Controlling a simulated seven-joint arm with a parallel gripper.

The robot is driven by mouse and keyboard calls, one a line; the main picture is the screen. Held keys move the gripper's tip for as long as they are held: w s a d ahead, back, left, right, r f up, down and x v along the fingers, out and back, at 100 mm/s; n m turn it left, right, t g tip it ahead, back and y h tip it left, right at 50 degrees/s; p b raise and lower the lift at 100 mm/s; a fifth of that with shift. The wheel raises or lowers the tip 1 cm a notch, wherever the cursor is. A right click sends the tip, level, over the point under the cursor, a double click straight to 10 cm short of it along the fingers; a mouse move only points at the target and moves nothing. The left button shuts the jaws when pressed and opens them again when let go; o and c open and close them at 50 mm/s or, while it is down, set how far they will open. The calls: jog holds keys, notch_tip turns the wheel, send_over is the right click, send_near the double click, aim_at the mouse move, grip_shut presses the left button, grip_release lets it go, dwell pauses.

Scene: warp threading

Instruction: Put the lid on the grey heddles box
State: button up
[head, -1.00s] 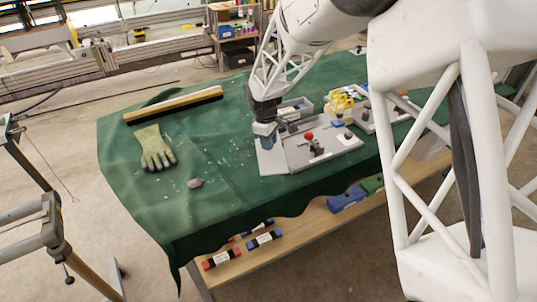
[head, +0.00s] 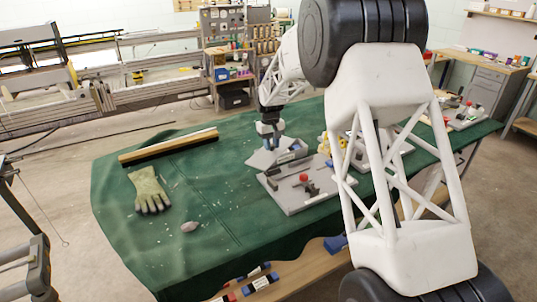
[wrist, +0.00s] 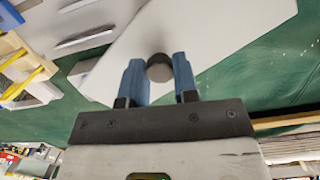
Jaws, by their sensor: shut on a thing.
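My gripper (head: 270,132) is over the back part of the green-covered table. In the wrist view its blue fingers (wrist: 158,80) are shut on the dark round knob (wrist: 160,67) of the lid. The lid (wrist: 225,35) is a flat pale grey plate that fills much of that view; it also shows under the gripper in the head view (head: 259,159). The grey box (head: 291,154) with a blue label is just right of the lid and partly hidden. I cannot tell whether lid and box touch.
A grey board (head: 300,198) with a red knob lies in front of the box. A yellow rack (head: 327,143) stands to the right. A glove (head: 149,190), a wooden bar (head: 170,147) and a grey lump (head: 189,226) lie left. The cloth between is clear.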

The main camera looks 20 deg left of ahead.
aim_at(282, 140)
jog(key=w+d+r+m, duration=0.1)
jog(key=w+m, duration=0.5)
jog(key=w, duration=0.7)
jog(key=shift+r+g+y, duration=0.3)
jog(key=shift+r, duration=0.05)
jog(key=shift+f, duration=0.25)
jog(key=shift+f, duration=3.1)
jog(key=shift+f, duration=0.45)
dwell(0.5)
jog(key=o, duration=1.5)
jog(key=shift+o, duration=0.2)
notch_tip(282, 140, up, 7)
dwell(0.7)
